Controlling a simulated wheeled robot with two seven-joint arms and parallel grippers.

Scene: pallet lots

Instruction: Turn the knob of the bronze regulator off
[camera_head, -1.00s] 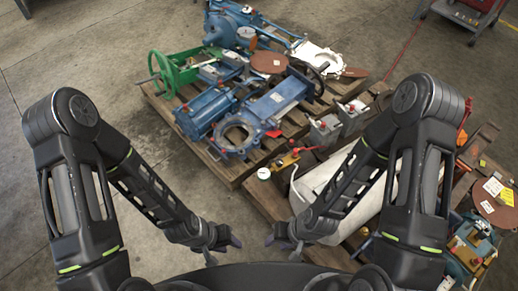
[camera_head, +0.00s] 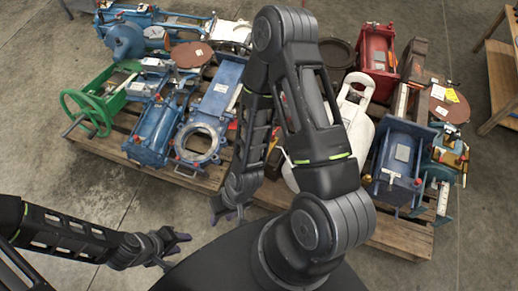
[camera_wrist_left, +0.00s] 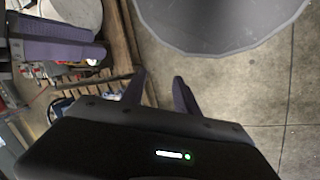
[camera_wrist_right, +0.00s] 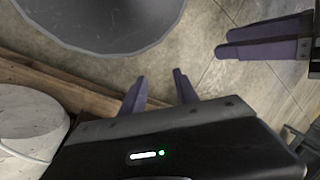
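A brass-coloured fitting (camera_head: 450,156) sits among the blue equipment at the right end of the near pallet in the head view. I cannot tell whether it is the bronze regulator, and no knob can be made out. My left gripper (camera_head: 176,246) is low in the head view, open and empty over the floor; its spread fingers show in the left wrist view (camera_wrist_left: 158,88). My right gripper (camera_head: 228,214) is near the pallets' front edge, open and empty; its fingers are apart in the right wrist view (camera_wrist_right: 160,88). My right arm hides part of the pallets.
Wooden pallets (camera_head: 404,238) carry blue valves, a green handwheel (camera_head: 86,113), a red machine (camera_head: 377,47) and a white rounded body (camera_head: 357,112). A wooden stand (camera_head: 503,75) is at the right edge. Bare concrete lies at left and lower right.

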